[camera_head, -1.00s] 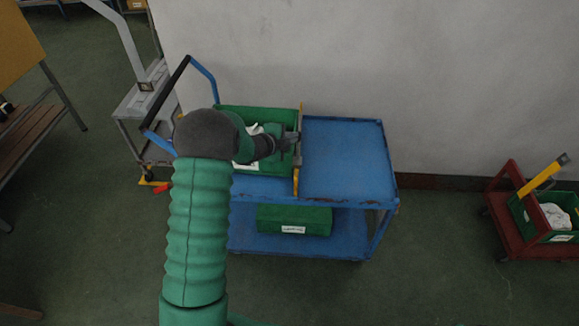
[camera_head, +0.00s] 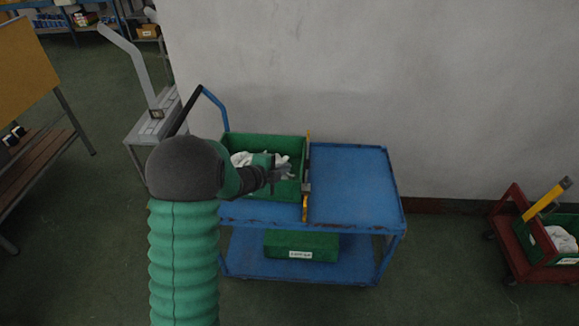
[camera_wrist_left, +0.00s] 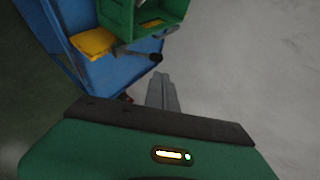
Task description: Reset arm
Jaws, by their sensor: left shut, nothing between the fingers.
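My left gripper (camera_head: 280,174) is shut with nothing in it. In the head view it overlaps the green bin on the cart, but I cannot tell its height above it. The left arm comes in from the lower left and hides part of the bin and cart. In the left wrist view the closed fingers (camera_wrist_left: 163,92) point toward the blue cart and the grey wall. My right gripper is not in view.
A blue cart (camera_head: 355,185) stands against the grey wall (camera_head: 400,80). On it are a green bin (camera_head: 265,140) with white cloth (camera_head: 242,159) and a yellow-edged upright bar (camera_head: 306,205). Another green bin (camera_head: 300,240) is on the lower shelf. A red cart (camera_head: 520,265) stands right.

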